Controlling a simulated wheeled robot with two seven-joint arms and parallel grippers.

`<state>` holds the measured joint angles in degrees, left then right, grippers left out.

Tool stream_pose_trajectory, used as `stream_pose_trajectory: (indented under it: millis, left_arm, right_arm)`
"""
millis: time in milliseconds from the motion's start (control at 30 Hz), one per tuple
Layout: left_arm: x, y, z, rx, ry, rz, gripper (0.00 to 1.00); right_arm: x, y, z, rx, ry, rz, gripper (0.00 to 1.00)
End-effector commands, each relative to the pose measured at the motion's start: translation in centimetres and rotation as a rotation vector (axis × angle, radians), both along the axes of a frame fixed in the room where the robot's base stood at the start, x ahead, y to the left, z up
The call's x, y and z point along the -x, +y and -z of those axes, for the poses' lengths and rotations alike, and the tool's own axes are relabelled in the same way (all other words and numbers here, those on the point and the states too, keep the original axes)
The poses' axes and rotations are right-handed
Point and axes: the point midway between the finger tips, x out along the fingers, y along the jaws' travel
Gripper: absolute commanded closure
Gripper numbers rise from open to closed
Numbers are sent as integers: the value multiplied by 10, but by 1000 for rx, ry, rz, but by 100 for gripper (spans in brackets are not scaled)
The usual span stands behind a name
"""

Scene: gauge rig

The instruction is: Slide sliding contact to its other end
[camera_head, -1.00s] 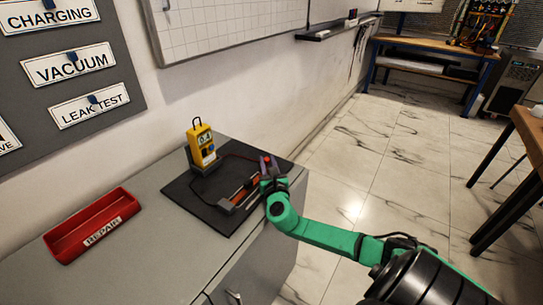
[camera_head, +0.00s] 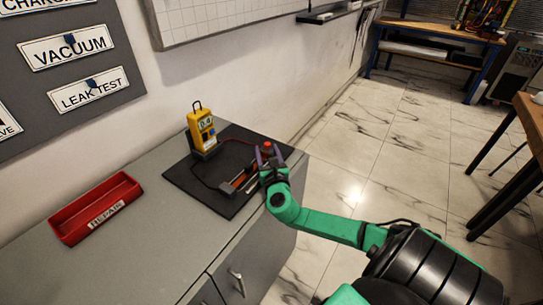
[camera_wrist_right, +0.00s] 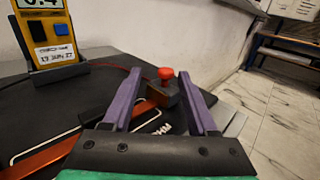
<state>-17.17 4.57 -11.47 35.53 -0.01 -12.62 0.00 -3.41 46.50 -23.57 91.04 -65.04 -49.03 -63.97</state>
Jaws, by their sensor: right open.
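The sliding contact is a small dark block with a red knob (camera_head: 267,146), at the far right end of an orange-red coil (camera_head: 239,182) on a black board (camera_head: 222,207). In the right wrist view the dark block (camera_wrist_right: 164,95) and its red knob show between and a little beyond my purple fingertips. My right gripper (camera_head: 267,152) is open, with one finger on each side of the contact; it also shows in the wrist view (camera_wrist_right: 160,75). I cannot tell whether a finger touches it. My left gripper is not in view.
A yellow meter (camera_head: 202,131) reading about 0.4 stands at the back of the board, with a red wire running from it. A red tray (camera_head: 97,208) lies left on the grey cabinet top (camera_head: 155,235). The wall is behind; the cabinet edge is near my right arm.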

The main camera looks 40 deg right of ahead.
Motion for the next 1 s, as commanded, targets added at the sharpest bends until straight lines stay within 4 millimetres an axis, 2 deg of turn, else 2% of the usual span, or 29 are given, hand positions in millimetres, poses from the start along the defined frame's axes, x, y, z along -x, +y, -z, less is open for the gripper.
stream_pose_trajectory:
  millis: [300, 400, 500, 633, 1000]
  left_arm:
    - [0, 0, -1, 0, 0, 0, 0]
    - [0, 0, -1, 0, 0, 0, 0]
    - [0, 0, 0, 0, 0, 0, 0]
    - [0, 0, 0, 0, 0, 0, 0]
    - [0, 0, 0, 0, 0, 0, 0]
  right_arm:
    - [74, 40, 3, -3, 8, -5, 41]
    - [95, 51, 2, -3, 5, -4, 41]
    - [108, 58, 2, -3, 3, -3, 41]
    - [113, 61, 1, -2, 2, -3, 41]
    - [113, 61, 1, -2, 1, -3, 41]
